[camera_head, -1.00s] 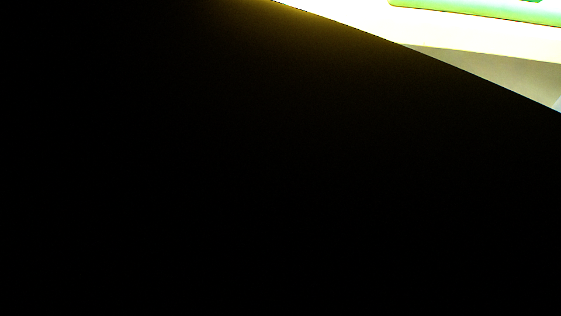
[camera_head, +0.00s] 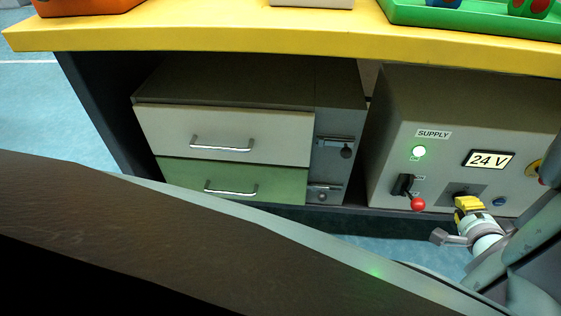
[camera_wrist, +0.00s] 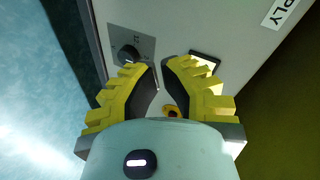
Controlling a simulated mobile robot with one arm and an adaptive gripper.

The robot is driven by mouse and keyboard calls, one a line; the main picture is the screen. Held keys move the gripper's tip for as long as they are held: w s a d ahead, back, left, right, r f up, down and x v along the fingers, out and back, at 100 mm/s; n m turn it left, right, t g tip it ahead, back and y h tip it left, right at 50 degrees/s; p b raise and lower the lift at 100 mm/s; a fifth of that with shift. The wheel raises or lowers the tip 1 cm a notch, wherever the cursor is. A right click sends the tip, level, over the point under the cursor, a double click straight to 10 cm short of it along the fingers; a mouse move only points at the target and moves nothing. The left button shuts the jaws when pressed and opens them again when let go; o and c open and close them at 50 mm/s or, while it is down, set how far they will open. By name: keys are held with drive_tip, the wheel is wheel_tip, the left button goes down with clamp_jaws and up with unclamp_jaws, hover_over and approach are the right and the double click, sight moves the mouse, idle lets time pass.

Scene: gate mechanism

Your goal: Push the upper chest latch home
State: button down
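The chest (camera_head: 225,98) stands under the yellow bench top, with a cream upper drawer and a green lower drawer. The upper latch (camera_head: 338,142), a grey bar with a dark knob, sits on the panel right of the cream drawer. A similar lower latch (camera_head: 322,191) sits beside the green drawer. Whether the upper bar is fully home is too small to tell. My gripper (camera_head: 467,203), with yellow fingers, is in front of the supply box, right of and below the chest latches. In the wrist view my gripper (camera_wrist: 161,68) is empty, its fingertips separated by a narrow gap.
The grey supply box (camera_head: 400,130) right of the chest carries a green lamp, a 24 V display and a red-tipped lever (camera_head: 416,203). The bench top (camera_head: 240,38) overhangs both. A dark brown surface (camera_head: 120,225) crosses the lower left foreground.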

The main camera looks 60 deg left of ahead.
drive_tip(key=s+a+r+n+g+y, duration=0.6)
drive_tip(key=s+a+r+g+y, duration=0.1)
drive_tip(key=s, duration=0.3)
drive_tip(key=shift+s+a+r+g, duration=0.2)
drive_tip(key=shift+s+a+g, duration=0.1)
drive_tip(key=shift+a+g, duration=0.3)
drive_tip(key=b, duration=0.3)
approach(347, 149)
drive_tip(key=w+a+f, duration=0.2)
drive_tip(key=w+a, duration=0.2)
drive_tip(key=w, duration=0.2)
drive_tip(key=s+a, duration=0.1)
drive_tip(key=s+a+f+b, duration=0.1)
drive_tip(key=shift+s+a, duration=0.3)
drive_tip(key=shift+w, duration=0.1)
